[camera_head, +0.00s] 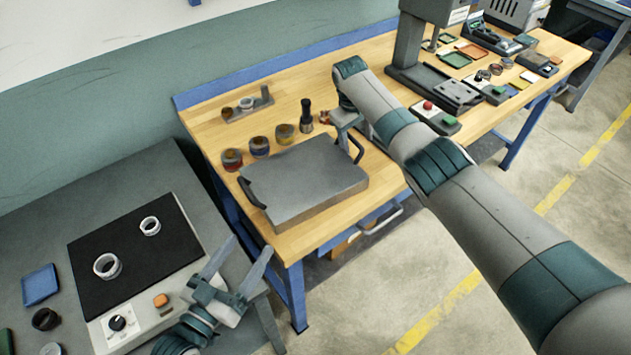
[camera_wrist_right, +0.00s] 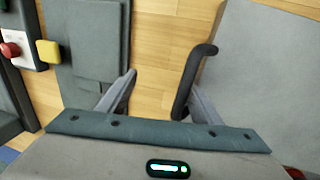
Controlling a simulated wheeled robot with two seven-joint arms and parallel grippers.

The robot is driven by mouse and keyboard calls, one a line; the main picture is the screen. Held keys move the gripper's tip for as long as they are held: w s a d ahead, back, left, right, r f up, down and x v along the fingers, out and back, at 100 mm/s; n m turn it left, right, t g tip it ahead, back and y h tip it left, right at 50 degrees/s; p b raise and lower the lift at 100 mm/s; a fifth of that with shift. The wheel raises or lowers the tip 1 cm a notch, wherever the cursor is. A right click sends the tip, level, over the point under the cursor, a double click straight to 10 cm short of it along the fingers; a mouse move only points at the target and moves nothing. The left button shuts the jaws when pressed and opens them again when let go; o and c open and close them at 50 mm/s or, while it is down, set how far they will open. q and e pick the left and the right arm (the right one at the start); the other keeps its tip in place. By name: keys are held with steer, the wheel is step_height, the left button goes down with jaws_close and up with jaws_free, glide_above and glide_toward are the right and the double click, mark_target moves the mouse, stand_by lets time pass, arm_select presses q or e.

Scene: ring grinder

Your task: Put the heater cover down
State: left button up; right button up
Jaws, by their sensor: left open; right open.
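The heater cover (camera_head: 303,184), a flat grey box with a black handle on each side, lies on the wooden bench near its front edge. Its right handle (camera_wrist_right: 190,80) shows in the right wrist view, at the inner side of the right finger; I cannot tell whether they touch. My right gripper (camera_wrist_right: 163,85) is open around that handle's side of the cover, with wood between its fingers. My left gripper (camera_head: 245,250) is open and empty, in front of the cover's left corner. The heater (camera_head: 135,265), a black plate with two metal rings on it, is at the left.
Several small jars (camera_head: 259,147) and a dark bottle (camera_head: 306,115) stand behind the cover. A grey press (camera_head: 445,90) stands to its right, with a red-and-green button box (camera_head: 435,117). A blue tray (camera_head: 40,285) lies left of the heater.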

steer(key=shift+a, duration=0.1)
steer(key=shift+a+r, duration=0.1)
steer(key=shift+r, duration=0.4)
steer(key=v, duration=1.1)
steer(key=shift+f, duration=0.1)
